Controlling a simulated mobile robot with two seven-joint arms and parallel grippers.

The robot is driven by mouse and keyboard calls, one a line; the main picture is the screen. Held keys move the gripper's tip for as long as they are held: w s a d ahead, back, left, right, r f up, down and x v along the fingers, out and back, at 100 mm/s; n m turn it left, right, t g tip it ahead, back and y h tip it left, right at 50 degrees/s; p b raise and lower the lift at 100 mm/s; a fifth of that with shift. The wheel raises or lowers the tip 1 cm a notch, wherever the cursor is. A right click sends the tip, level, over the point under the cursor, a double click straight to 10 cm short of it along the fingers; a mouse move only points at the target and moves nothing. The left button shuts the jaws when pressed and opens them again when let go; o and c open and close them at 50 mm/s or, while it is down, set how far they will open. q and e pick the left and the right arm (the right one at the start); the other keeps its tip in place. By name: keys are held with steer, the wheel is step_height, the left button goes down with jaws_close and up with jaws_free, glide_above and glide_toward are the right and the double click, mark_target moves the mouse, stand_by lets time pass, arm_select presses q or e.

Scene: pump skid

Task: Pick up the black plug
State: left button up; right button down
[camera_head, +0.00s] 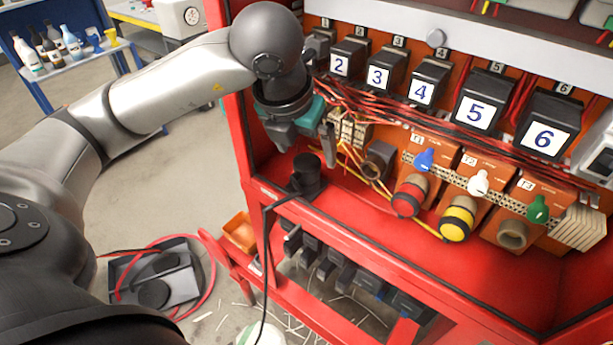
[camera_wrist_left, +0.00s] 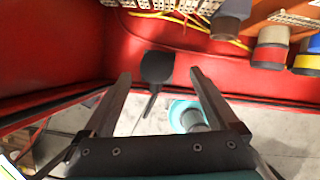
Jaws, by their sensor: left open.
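The black plug (camera_head: 307,174) stands on the red ledge at the front left of the red cabinet, with its black cable hanging down over the edge. It also shows in the left wrist view (camera_wrist_left: 157,66), ahead of and between the fingertips. My left gripper (camera_head: 306,146) is open and empty, just above the plug. Its two fingers (camera_wrist_left: 160,75) point towards the plug in the left wrist view, apart from each other. I cannot tell whether they touch it. My right gripper is not in view.
Red and yellow plugs (camera_head: 408,195) sit in sockets to the right, below blue, white and green knobs. Numbered black breakers (camera_head: 479,107) line the panel above. Loose red and yellow wires run behind the plug. A grey tray (camera_head: 153,275) with a red hose lies on the floor.

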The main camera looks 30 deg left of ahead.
mark_target(306, 161)
arm_select(q)
steer(key=x, duration=0.4)
steer(key=shift+a+f+p, duration=0.3)
steer(key=shift+a+f, duration=0.05)
steer(key=shift+w+f, duration=0.3)
steer(key=shift+f, duration=0.15)
jaws_close()
